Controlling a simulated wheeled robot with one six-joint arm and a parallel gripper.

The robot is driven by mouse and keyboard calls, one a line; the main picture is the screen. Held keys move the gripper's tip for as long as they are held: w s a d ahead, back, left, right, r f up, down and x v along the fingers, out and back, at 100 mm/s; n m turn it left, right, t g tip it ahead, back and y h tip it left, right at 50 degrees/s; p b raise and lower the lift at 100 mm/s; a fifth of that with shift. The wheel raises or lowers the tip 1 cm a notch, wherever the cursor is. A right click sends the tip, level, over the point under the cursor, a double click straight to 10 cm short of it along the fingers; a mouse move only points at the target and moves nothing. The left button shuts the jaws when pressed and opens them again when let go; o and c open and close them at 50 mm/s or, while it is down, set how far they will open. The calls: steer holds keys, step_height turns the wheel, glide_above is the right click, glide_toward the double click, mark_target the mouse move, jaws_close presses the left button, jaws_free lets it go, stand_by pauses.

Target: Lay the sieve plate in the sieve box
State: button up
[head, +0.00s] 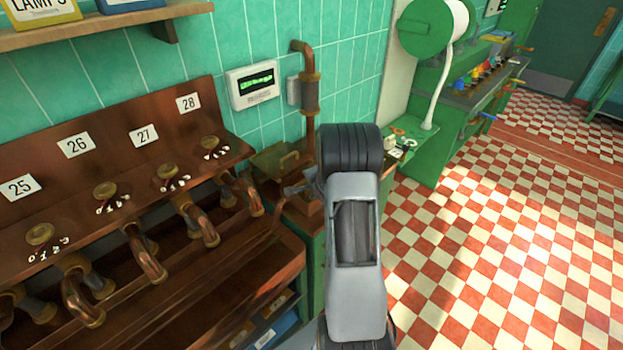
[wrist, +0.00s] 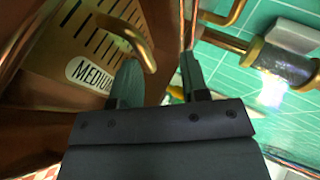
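The sieve plate (wrist: 75,50) is a brass-coloured slotted plate with a label starting "MEDIU". It has a curved brass handle and fills the upper left of the wrist view. My gripper (wrist: 160,80) has its two dark fingers apart, with a clear gap between them. The left finger overlaps the lower end of the handle; I cannot tell whether they touch. In the head view my gripper (head: 300,187) is small and partly hidden by my arm, beside a brownish box-like thing with a brass handle (head: 288,160). I cannot tell whether this is the sieve box.
A copper bench (head: 110,180) with numbered labels and several curved pipes stands at left. A vertical copper pipe (head: 309,100) runs up the tiled wall behind my gripper, near a display box (head: 252,86). A green machine (head: 425,150) stands at the back. The checkered floor (head: 480,270) at right is clear.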

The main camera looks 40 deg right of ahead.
steer(key=shift+s+a+f, duration=0.15)
steer(key=shift+s+f, duration=0.15)
steer(key=shift+f, duration=0.35)
steer(key=shift+r, duration=0.25)
steer(key=w+d+r+v, duration=0.1)
steer(key=v, duration=1)
steer(key=s+a+r+n+g, duration=0.3)
steer(key=s+a+r+n, duration=0.1)
steer(key=a+r+n, duration=0.6)
steer(key=s+a+r+n+g+y, duration=0.3)
steer(key=s+a+n, duration=0.5)
steer(key=s+a, duration=0.4)
steer(key=a+g, duration=0.1)
steer(key=a, duration=0.1)
steer(key=shift+s+a+y+p, duration=0.25)
steer(key=shift+s+y+p, duration=0.05)
steer(key=shift+p, duration=0.1)
steer(key=shift+d+r, duration=0.1)
steer(key=shift+r, duration=0.05)
